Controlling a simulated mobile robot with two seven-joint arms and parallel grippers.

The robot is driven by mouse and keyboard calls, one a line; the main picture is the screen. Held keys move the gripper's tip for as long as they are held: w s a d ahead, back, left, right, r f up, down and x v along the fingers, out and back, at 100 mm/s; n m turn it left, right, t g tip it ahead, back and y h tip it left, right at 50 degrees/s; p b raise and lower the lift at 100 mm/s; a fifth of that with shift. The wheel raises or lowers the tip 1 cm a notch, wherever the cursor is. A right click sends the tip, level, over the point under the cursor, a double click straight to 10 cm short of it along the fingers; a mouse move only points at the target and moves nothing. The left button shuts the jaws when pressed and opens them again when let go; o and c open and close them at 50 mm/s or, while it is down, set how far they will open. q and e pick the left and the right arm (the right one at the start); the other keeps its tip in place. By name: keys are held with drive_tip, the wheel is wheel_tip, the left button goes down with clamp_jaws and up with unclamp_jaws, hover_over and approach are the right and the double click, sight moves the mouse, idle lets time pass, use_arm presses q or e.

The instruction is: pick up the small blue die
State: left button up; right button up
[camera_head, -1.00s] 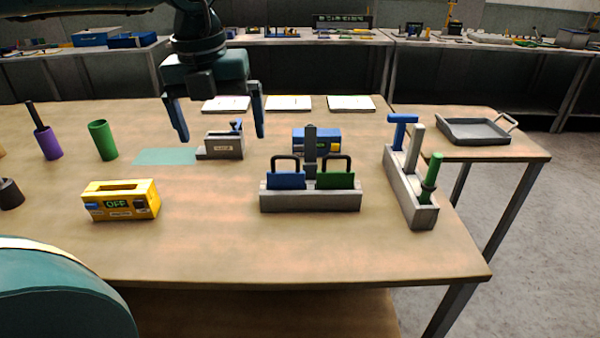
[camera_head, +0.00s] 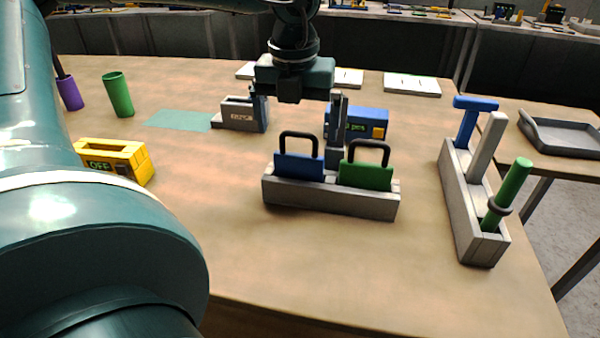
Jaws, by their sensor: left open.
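The blue die (camera_head: 299,167) is a flat blue plate with a black loop handle. It stands upright in the left part of a grey rack (camera_head: 330,200), beside a green die (camera_head: 366,176) with a similar handle. My left gripper (camera_head: 298,128) hangs open and empty above and apparently behind the blue die, fingers pointing down. Its right finger overlaps the post in the view, so its tip is hard to make out. Whether it touches anything cannot be told. My right gripper is not in view.
A blue box (camera_head: 366,122) stands behind the rack and a small grey holder (camera_head: 240,115) to its left. A yellow box (camera_head: 112,160) and green cylinder (camera_head: 118,94) stand left. A grey holder with upright tools (camera_head: 457,195) stands right. The table's front is clear.

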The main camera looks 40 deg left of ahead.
sight(299, 154)
use_arm(q)
drive_tip(key=f, duration=0.5)
drive_tip(key=w+f, duration=0.1)
drive_tip(key=f, duration=0.1)
drive_tip(key=shift+a+f, duration=0.15)
drive_tip(key=shift+a, duration=0.2)
drive_tip(key=shift+c, duration=0.2)
drive_tip(key=c, duration=1.1)
